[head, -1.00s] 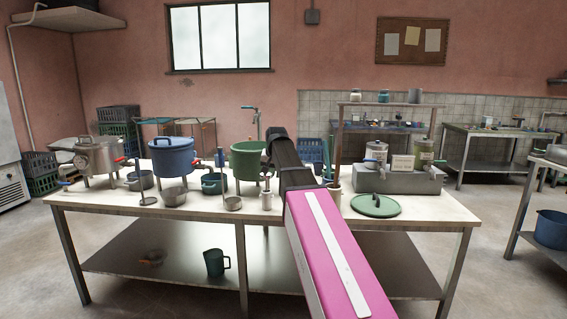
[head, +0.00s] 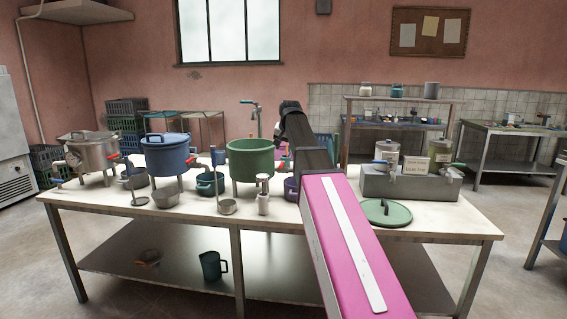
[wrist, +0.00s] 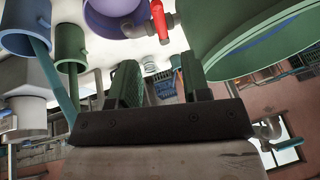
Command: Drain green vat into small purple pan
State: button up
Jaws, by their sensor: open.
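The green vat (head: 250,158) stands open on legs at the middle of the table, and its wall fills the upper right of the wrist view (wrist: 245,40). A red valve handle (wrist: 160,20) on a grey pipe shows beside it in the wrist view. The small purple pan (wrist: 115,18) is next to that handle. In the head view the pan (head: 291,190) is partly hidden by my arm. My gripper (wrist: 159,72) is open and empty, apart from the handle and near the vat. In the head view my arm hides it.
A blue vat (head: 168,157) and a steel vat (head: 91,155) stand to the left. Small pots and ladles crowd the table front. A green lid (head: 386,212) lies at right, before a grey block (head: 410,186) bearing canisters. The table's front right is clear.

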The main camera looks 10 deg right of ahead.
aim_at(282, 164)
jog(key=x, duration=0.9)
jog(key=shift+f, duration=0.15)
grip_shut()
